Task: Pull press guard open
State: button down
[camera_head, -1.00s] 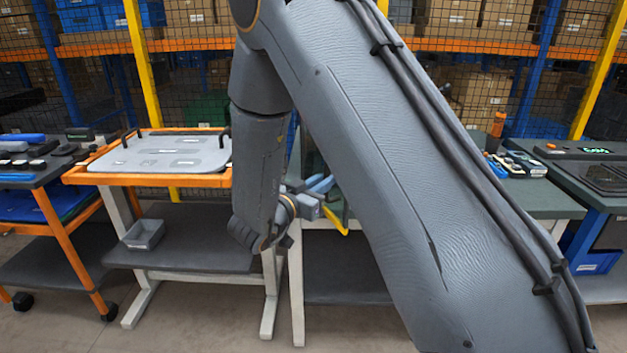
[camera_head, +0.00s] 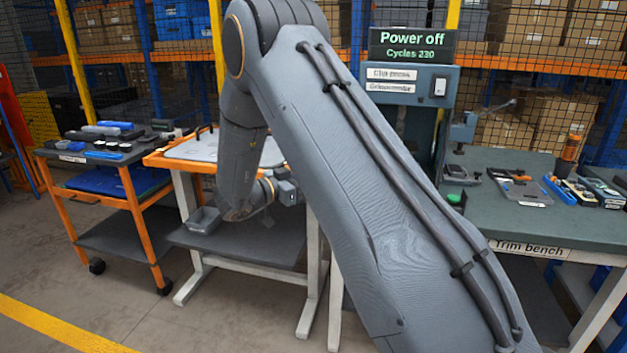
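The press (camera_head: 418,125) stands at the back of the bench, right of centre in the head view. Its sign (camera_head: 412,45) reads "Power off, Cycles 230", above a label that seems to read "Clip press". A lever arm (camera_head: 492,112) and a green button (camera_head: 455,198) show at its right side. I cannot make out the guard; the lower front of the press is behind my arm. My gripper (camera_head: 287,190) is left of the press, mostly hidden behind my arm link. Its fingertips do not show, so I cannot see if it is open or holds anything.
A bench labelled "Trim bench" (camera_head: 525,247) carries tools and small trays at right. The floor at front left is clear.

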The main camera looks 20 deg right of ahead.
jog(key=shift+w+r, duration=0.15)
jog(key=c, duration=1.8)
grip_release()
jog(key=shift+o, duration=0.2)
jog(key=shift+a, duration=0.1)
jog(key=b+v, duration=0.2)
jog(key=v, duration=0.6)
jog(key=shift+d, duration=0.2)
